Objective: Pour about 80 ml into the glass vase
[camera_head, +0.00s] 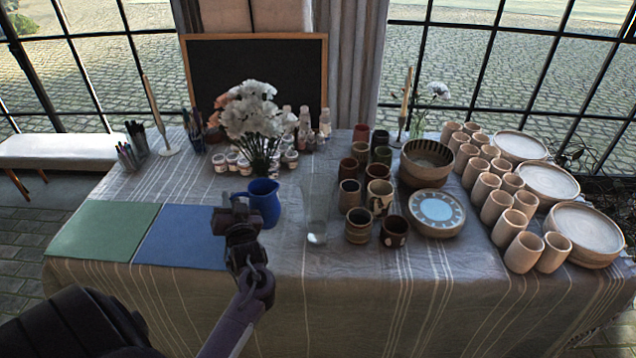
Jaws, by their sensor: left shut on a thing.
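A blue pitcher (265,205) stands upright on the cloth-covered table, left of centre. My left gripper (243,208) is at its left side and shut on it, apparently at the handle, which the gripper hides. A tall clear glass vase (318,208) stands upright to the right of the pitcher, a short gap away. A little liquid or a thick base seems to show at its bottom; I cannot tell which. The inside of the pitcher is too dark to show its level. My right gripper is not in view.
White flowers (254,118) stand behind the pitcher, with small paint jars (232,160) around them. Several dark cups (358,226) and a patterned bowl (436,212) are right of the vase. Green (104,232) and blue (188,238) mats lie left. The table front is clear.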

